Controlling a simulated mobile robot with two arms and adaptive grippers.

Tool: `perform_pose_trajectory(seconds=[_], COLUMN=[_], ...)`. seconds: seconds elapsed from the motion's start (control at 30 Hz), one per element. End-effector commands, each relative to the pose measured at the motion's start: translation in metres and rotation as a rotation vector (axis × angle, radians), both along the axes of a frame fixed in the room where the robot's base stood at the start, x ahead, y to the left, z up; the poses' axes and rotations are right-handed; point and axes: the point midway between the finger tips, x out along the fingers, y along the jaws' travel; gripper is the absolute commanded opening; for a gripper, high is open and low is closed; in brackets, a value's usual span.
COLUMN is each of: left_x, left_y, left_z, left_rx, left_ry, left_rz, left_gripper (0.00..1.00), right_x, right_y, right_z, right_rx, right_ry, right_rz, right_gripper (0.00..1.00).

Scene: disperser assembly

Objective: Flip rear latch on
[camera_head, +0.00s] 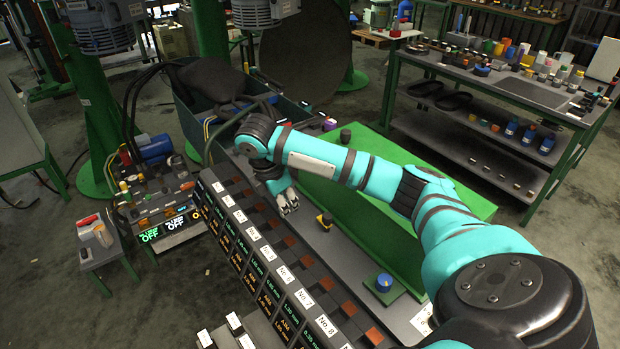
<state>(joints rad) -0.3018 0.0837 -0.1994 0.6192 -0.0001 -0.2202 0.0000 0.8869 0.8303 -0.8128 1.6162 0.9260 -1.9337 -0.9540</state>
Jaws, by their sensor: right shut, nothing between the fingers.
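My right gripper (288,203) reaches down over the grey strip behind the numbered panel, its fingers shut and empty. A small yellow and black part (325,221) stands on the grey strip to the right of the fingers, apart from them. A dark knob (345,136) stands farther back by the green block. I cannot tell for sure which part is the rear latch; the wrist and forearm hide some of the surface behind them. My left gripper is out of view.
The numbered panel (282,272) with reddish tiles and lit readouts runs along the front. A blue knob (384,282) sits on a green base at right. A green block (425,170) lies behind my arm. A cluttered workbench (545,94) stands at the back right.

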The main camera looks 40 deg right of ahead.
Motion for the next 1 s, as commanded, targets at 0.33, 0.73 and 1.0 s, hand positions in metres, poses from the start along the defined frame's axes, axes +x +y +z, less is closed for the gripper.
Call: perform_pose_trajectory(seconds=[0.33,0.73,1.0], left_x=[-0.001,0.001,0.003], left_y=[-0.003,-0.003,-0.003], left_z=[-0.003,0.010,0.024], left_rx=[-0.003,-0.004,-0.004], left_ry=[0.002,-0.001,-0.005], left_rz=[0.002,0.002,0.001], left_gripper=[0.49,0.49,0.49], right_x=[0.000,-0.003,-0.004], right_y=[0.000,-0.012,-0.026], right_z=[-0.003,-0.047,-0.102], right_rx=[0.000,-0.001,-0.001], right_ry=[0.000,0.006,0.006], right_rz=[0.000,-0.002,-0.002], right_gripper=[0.00,0.00,0.00])
